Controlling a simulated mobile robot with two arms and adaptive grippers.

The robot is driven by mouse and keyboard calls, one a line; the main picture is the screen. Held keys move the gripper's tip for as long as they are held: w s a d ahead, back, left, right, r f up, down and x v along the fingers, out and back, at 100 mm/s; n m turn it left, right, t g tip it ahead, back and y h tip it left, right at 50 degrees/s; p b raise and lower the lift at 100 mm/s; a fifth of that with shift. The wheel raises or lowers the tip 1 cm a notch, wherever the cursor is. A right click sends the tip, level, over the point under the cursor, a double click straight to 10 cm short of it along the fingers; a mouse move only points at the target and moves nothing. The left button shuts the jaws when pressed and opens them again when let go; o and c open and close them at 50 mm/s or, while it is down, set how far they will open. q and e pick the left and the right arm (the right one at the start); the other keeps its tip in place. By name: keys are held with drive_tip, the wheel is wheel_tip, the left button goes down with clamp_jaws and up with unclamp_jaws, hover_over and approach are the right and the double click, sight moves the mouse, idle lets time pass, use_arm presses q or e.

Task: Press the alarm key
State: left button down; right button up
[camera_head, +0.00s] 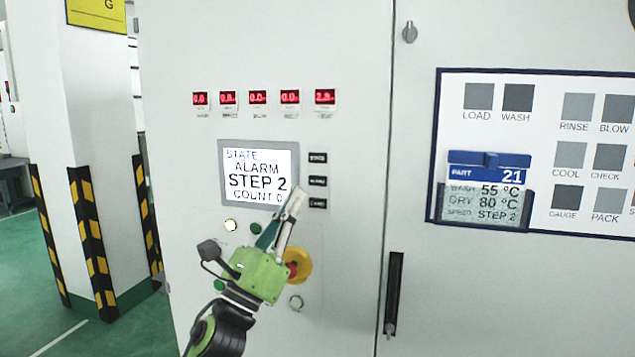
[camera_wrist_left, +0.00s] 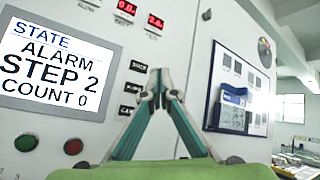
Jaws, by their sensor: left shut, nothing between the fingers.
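Three small black keys stand in a column right of the screen on the grey cabinet: a top key (camera_head: 317,158), a middle key (camera_head: 317,181) and a bottom key (camera_head: 317,203). Their lettering is too small to read surely. The screen (camera_head: 230,160) reads STATE ALARM, STEP 2, COUNT 0. My left gripper (camera_head: 298,193) is shut and empty, its tips in front of the screen's lower right edge, just left of the lower keys. In the left wrist view the shut fingertips (camera_wrist_left: 160,76) show beside the keys (camera_wrist_left: 132,87); contact cannot be told. My right gripper is not in view.
Below the screen are a lit white button (camera_head: 231,225), a green button (camera_head: 256,228) and a red emergency stop on yellow (camera_head: 304,262), partly behind my gripper. Red displays (camera_head: 257,97) run above. A black door handle (camera_head: 394,293) and a part board (camera_head: 487,77) are right.

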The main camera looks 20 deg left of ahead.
sight(318, 181)
use_arm(q)
drive_tip(key=shift+w+d+b, duration=0.2)
drive_tip(key=shift+w+b, duration=1.35)
drive_tip(key=shift+w, duration=2.75)
drive_tip(key=shift+f, duration=0.1)
drive_tip(key=shift+w+b, duration=0.4)
drive_tip(key=shift+w, duration=0.05)
drive_tip(key=shift+w+b, duration=0.35)
drive_tip(key=shift+b, duration=0.1)
drive_tip(key=shift+s, duration=0.8)
drive_tip(key=shift+p, duration=0.3)
